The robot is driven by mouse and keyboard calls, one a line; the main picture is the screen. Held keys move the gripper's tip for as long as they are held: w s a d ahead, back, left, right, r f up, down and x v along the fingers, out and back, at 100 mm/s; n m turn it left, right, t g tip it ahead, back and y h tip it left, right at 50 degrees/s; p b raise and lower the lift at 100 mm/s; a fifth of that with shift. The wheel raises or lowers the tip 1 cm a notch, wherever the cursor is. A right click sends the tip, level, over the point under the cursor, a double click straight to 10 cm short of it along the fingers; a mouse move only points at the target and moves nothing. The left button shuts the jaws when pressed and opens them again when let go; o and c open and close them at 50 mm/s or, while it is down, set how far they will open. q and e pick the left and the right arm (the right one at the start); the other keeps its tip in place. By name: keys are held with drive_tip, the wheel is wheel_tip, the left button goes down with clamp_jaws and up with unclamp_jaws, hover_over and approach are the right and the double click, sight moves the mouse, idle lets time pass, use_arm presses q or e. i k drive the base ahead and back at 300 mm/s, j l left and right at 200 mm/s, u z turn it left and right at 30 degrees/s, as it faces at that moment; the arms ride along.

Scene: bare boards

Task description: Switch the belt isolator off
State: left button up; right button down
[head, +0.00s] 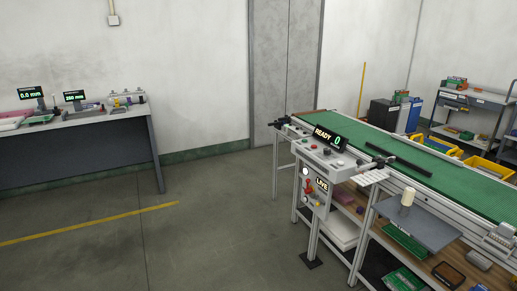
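A green-belted conveyor (440,172) runs along the right side of the room. A grey control box (318,158) sits at its near side, with a display (329,139) reading "READY 0". Below it, on the conveyor's front, is a pale panel (312,198) with a small "LIVE" sign (322,184), a round white part on top and red parts. Neither of my grippers is in view.
A dark bench (90,160) with displays and small tools stands at the left wall. Shelves under the conveyor hold boards (405,242). Yellow bins (484,169) and a rack are at the far right. The floor (200,245) before the conveyor is open, with a yellow line.

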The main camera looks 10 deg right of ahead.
sight(308, 190)
drive_tip(key=i, duration=2.15)
drive_tip(key=i+z, duration=0.1)
